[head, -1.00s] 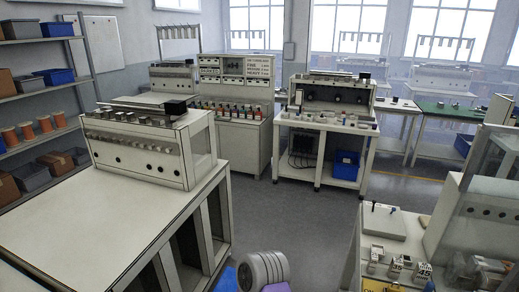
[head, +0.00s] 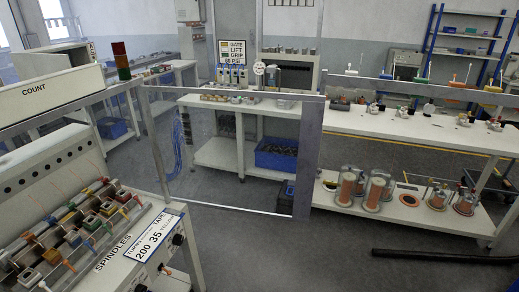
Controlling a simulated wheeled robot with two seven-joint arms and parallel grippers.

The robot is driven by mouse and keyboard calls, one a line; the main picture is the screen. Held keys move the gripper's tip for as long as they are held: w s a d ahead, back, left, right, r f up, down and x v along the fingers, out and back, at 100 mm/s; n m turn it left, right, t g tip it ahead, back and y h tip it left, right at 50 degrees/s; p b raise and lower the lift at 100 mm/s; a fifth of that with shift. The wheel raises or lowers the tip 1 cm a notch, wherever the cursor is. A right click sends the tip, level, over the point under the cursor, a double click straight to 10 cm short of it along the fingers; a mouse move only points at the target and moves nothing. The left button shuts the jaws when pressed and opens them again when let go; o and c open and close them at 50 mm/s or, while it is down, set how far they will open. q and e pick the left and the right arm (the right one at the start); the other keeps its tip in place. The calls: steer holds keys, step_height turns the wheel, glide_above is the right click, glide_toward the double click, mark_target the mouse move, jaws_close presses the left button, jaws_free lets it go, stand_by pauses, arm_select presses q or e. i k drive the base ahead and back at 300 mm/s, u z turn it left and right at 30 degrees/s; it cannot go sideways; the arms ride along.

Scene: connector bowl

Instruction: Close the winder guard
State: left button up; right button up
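The winder (head: 60,185) stands at the left of the head view, with a row of colourful spindles, a "SPINDLES" label and a "COUNT" panel above. A clear panel in a grey metal frame, which looks like the winder guard (head: 308,160), stands out to the right from the winder's right-hand post. It is swung open, away from the spindles, and I see the room through it. Neither of my grippers is in view.
A bench (head: 400,127) with connectors and copper coils on its lower shelf stands at the right. Another bench (head: 220,153) with a blue bin (head: 277,156) is behind the guard. A dark bar (head: 440,257) lies low at the right. Grey floor (head: 320,255) is open in front.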

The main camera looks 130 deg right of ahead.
mark_target(313, 108)
steer(key=z, duration=5.85)
steer(key=i, duration=4.25)
steer(key=u, duration=4.25)
